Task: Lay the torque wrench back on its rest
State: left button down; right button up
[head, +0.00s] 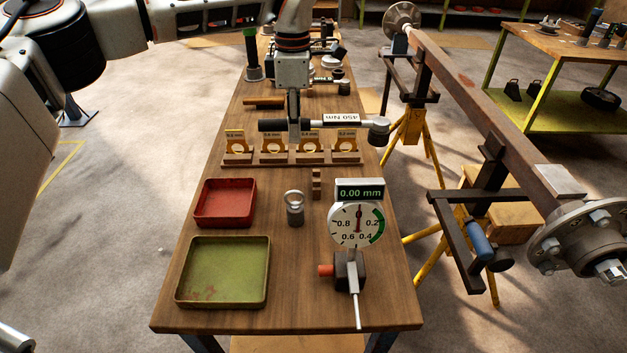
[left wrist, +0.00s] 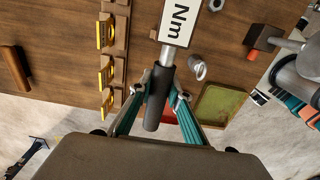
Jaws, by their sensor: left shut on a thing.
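The torque wrench (head: 341,120) lies crosswise above the workbench, with a black handle on the left, a white "450 Nm" label and a ratchet head on the right. My left gripper (head: 294,128) comes down from above and is shut on its handle. In the left wrist view, the teal fingers of my left gripper (left wrist: 158,96) stand on either side of the black handle of the torque wrench (left wrist: 156,108). A small brown notched block (head: 316,184) stands on the bench below it; I cannot tell whether it is the rest. My right gripper is not in view.
On the workbench (head: 200,275) a wooden rack (head: 290,158) of yellow shim gauges stands just under the wrench. Red (head: 225,203) and green (head: 222,270) trays, a ring-topped part (head: 294,207) and a dial gauge (head: 356,225) are nearer. The axle (head: 470,95) is on stands at right.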

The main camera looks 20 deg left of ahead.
pick_arm(q)
notch_tip(320, 180, down, 9)
jog(key=shift+w+f+b, duration=0.1)
jog(key=shift+f+b, duration=0.05)
jog(key=shift+b, duration=0.45)
notch_tip(320, 180, down, 6)
jog(key=shift+r+b, duration=0.25)
jog(key=shift+b, duration=0.25)
jog(key=shift+f, duration=0.15)
jog(key=c, duration=1.9)
grip_release()
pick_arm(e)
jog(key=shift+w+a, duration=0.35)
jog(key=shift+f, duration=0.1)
